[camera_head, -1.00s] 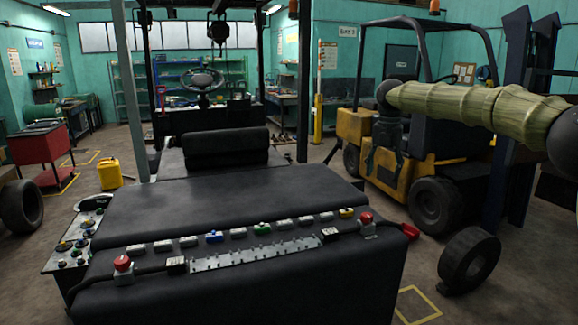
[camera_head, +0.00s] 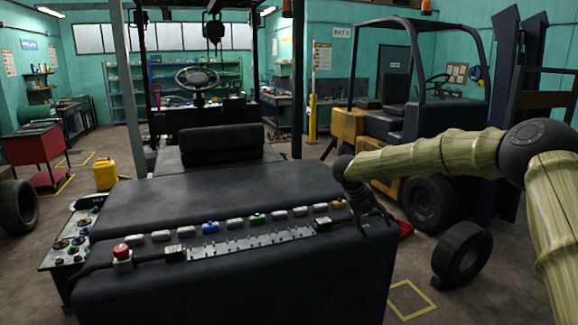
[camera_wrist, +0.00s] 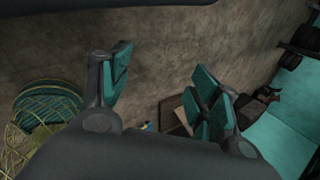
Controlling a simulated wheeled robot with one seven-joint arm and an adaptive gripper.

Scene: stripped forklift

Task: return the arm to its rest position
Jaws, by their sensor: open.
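My arm comes in from the right in the head view, bent at a dark joint. My gripper (camera_head: 372,212) hangs at its end by the right end of the long black padded console (camera_head: 240,285). In the wrist view my gripper (camera_wrist: 162,80) has its teal-padded fingers wide apart, with nothing between them but the floor behind. In the head view it covers the console's right end, where one red button is hidden. The other red button (camera_head: 122,254) shows at the left end. Whether the gripper touches the console I cannot tell.
A row of small switches (camera_head: 208,228) runs along the console. A yellow forklift (camera_head: 350,125) and a loose tyre (camera_head: 462,252) stand to the right. A red cabinet (camera_head: 35,150) and yellow canister (camera_head: 105,175) stand left. A green round thing (camera_wrist: 50,105) shows in the wrist view.

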